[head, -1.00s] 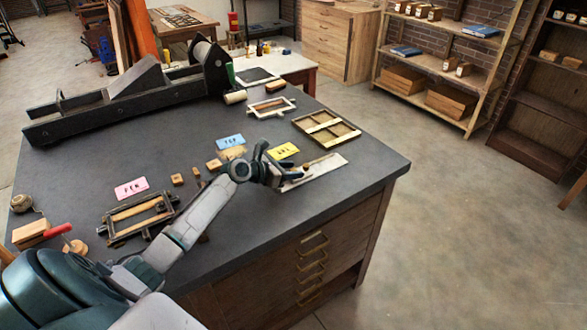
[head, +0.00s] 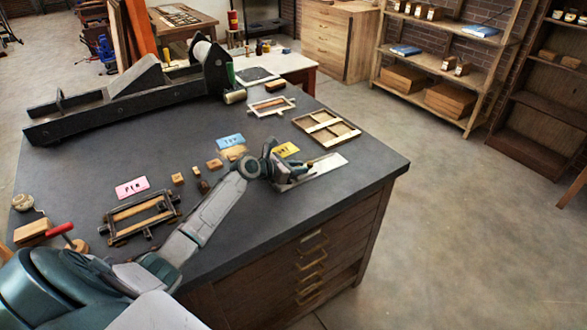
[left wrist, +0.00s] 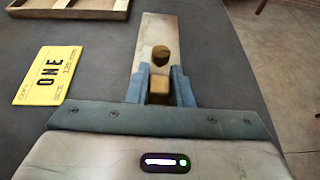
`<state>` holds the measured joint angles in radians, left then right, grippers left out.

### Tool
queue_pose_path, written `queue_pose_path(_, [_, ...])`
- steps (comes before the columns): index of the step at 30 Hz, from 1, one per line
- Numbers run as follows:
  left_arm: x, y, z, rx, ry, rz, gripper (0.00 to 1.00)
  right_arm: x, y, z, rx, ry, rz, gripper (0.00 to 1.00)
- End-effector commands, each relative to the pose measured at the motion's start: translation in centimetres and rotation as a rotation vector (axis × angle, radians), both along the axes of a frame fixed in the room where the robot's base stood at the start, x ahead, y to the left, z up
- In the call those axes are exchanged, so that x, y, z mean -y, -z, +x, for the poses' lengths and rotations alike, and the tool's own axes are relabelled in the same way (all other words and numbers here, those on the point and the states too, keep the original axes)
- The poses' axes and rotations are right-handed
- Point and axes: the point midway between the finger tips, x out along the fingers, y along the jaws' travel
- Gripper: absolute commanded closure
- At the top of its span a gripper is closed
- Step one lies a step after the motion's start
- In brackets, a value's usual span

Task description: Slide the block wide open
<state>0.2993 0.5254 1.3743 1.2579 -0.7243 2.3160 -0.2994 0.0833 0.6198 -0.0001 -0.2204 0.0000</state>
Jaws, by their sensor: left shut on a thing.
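My left gripper (head: 303,172) is low over the pale flat strip (head: 328,164) near the right edge of the dark bench. In the left wrist view my left gripper (left wrist: 160,74) is shut on a small wooden block (left wrist: 159,90), with a finger on each side. A round brown knob (left wrist: 160,55) stands on the pale strip (left wrist: 158,28) just beyond the fingertips. The block's underside is hidden, and in the head view the gripper covers the block. My right gripper is not in view.
Blue (head: 231,141) and pink (head: 132,188) cards, small blocks and a framed press (head: 140,217) are further left. Bare bench lies in front.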

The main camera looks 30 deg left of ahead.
Motion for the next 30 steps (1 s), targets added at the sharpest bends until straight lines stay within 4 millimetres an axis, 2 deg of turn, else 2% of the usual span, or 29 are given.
queue_pose_path(1, [0.6, -0.4, 1.2, 0.002, -0.002, -0.007, 1.0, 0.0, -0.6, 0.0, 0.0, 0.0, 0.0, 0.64])
queue_pose_path(6, [2.3, -0.3, 5.0, 0.003, -0.002, -0.006, 1.0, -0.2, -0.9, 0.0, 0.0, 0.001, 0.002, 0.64])
queue_pose_path(12, [3.7, -0.1, 8.3, 0.001, -0.001, -0.002, 1.0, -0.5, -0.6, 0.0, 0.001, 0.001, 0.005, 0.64])
queue_pose_path(17, [4.2, 0.0, 9.3, -0.001, 0.001, 0.0, 1.0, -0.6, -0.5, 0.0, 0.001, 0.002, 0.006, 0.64])
queue_pose_path(26, [4.2, 0.0, 9.3, -0.001, 0.001, 0.001, 1.0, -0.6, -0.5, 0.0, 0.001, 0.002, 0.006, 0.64])
queue_pose_path(27, [4.2, 0.0, 9.3, -0.001, 0.001, 0.001, 0.72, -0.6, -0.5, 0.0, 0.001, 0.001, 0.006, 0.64])
queue_pose_path(29, [4.2, -0.1, 9.3, -0.001, 0.001, 0.001, 0.61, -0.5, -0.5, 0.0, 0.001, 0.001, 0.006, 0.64])
queue_pose_path(30, [4.2, -0.1, 9.3, -0.001, 0.001, 0.001, 0.58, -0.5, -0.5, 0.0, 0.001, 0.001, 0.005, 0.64])
